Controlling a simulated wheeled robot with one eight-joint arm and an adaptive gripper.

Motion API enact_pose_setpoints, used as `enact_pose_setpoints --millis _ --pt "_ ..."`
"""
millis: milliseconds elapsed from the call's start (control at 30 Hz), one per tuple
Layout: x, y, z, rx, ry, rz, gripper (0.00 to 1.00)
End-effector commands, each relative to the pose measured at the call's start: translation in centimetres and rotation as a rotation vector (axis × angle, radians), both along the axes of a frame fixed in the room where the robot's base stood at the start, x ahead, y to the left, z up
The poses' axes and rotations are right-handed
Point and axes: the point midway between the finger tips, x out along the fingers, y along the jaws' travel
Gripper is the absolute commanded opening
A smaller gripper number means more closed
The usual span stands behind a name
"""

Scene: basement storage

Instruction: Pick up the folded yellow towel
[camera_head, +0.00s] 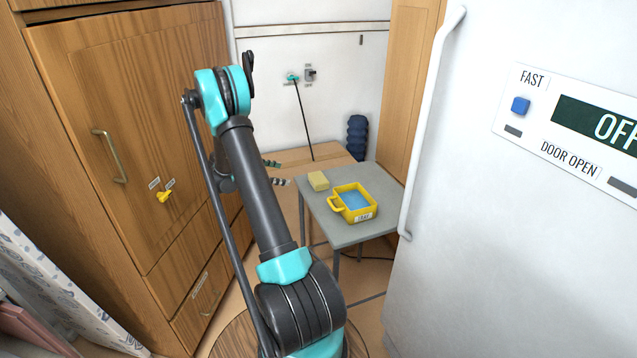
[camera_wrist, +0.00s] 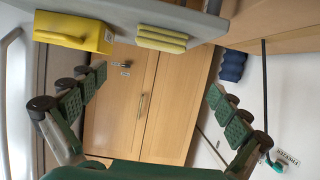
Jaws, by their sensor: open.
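The folded yellow towel (camera_head: 318,181) is a small pale-yellow block on the left part of the grey table (camera_head: 350,236). In the wrist view, which looks turned over, the towel (camera_wrist: 162,38) shows its folded layers at the upper middle, beside a yellow container. My gripper (camera_head: 276,172) is left of the towel and apart from it, its fingers pointing toward the table. In the wrist view my gripper (camera_wrist: 157,82) has its two green padded fingers spread wide, with nothing between them. Part of the gripper is hidden behind my arm in the head view.
A yellow handled container (camera_head: 373,209) with blue inside stands right of the towel. A white appliance (camera_head: 450,250) with a long handle bounds the right side. A wooden cabinet (camera_head: 140,60) stands at left. A dark blue ribbed object (camera_head: 357,135) is behind the table.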

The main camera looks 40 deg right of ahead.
Motion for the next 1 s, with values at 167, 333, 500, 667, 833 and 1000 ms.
enact_pose_setpoints --millis 167,333,500,667,833,1000 --pt "-0.8 -3.1 -1.3 0.001 0.000 -0.003 1.00" --pt "-1.6 -6.2 -2.6 0.001 0.001 -0.003 1.00" --pt "-2.2 -8.7 -3.7 0.001 0.001 -0.001 1.00" --pt "-2.5 -9.9 -4.2 0.001 0.002 0.000 1.00" --pt "-2.6 -10.5 -4.6 0.002 0.001 0.001 1.00" --pt "-3.0 -12.4 -5.5 0.002 0.001 -0.001 1.00"
